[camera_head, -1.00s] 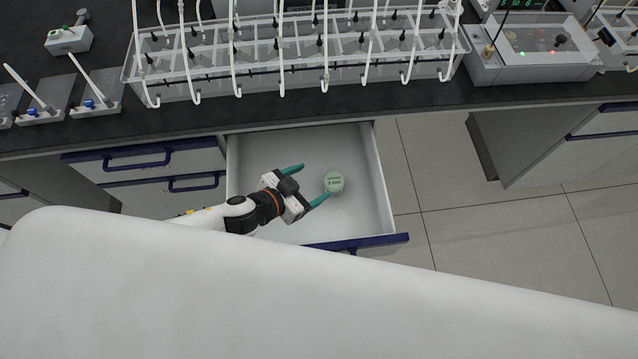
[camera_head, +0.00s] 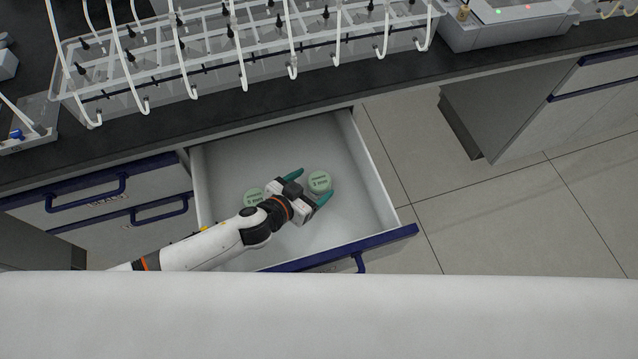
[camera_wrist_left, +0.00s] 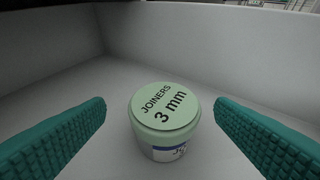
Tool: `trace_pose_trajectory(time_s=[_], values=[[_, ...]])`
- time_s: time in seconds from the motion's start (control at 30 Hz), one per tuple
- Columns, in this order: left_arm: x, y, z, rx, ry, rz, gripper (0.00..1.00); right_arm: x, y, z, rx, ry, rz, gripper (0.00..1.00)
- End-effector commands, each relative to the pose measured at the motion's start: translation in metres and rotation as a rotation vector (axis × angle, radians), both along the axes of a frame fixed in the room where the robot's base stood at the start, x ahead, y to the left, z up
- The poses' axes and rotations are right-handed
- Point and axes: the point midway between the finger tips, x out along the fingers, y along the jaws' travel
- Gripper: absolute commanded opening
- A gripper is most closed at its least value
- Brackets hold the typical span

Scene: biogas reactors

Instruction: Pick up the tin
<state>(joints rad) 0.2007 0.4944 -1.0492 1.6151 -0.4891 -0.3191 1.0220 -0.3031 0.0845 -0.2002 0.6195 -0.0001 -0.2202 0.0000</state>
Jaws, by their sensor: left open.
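A round tin (camera_head: 319,181) with a pale green lid stands upright in the open drawer (camera_head: 362,165). In the left wrist view the tin (camera_wrist_left: 165,120) reads "JOINERS 3 mm" on its lid. My left gripper (camera_head: 312,186) is open, with its teal fingers on either side of the tin. In the left wrist view the fingers (camera_wrist_left: 160,135) are apart from it, with a gap on each side. A second green-lidded tin (camera_head: 254,196) stands in the drawer to the left, partly hidden by my left arm. My right gripper is not in view.
The drawer's front (camera_head: 345,249) with its dark blue edge and its side walls surround the tins. The black worktop (camera_head: 240,117) lies behind the drawer and carries a rack of tubes (camera_head: 245,60). The right part of the drawer floor is clear.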

Motion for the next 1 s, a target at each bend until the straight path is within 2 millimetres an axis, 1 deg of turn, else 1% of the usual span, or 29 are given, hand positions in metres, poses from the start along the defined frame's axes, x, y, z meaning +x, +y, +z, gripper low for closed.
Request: trace_pose_trajectory(time_s=[0.07, 0.23, 0.33, 0.47, 0.67, 0.7, 0.93, 0.97, 1.0], values=[[0.004, -0.004, -0.003, 0.001, -0.001, -0.002, 0.78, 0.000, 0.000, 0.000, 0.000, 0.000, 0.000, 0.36], [0.021, -0.021, -0.014, 0.000, -0.002, -0.002, 0.78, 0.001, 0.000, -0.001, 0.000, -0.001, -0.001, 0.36], [0.030, -0.028, -0.021, 0.000, -0.001, 0.000, 0.78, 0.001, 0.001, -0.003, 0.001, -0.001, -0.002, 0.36], [0.034, -0.031, -0.024, 0.001, 0.000, 0.000, 0.78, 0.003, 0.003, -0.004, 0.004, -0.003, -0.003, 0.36], [0.034, -0.032, -0.024, 0.001, 0.001, 0.000, 0.78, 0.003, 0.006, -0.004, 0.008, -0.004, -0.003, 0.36], [0.034, -0.032, -0.024, 0.001, 0.001, 0.000, 0.71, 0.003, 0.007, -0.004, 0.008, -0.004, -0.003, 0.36], [0.034, -0.031, -0.024, 0.001, 0.001, 0.000, 0.34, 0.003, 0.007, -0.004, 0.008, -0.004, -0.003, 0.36], [0.034, -0.031, -0.024, 0.001, 0.001, 0.000, 0.30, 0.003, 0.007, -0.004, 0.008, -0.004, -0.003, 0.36], [0.034, -0.031, -0.024, 0.001, 0.001, 0.000, 0.29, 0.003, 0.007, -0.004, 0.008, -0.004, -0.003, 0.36]])
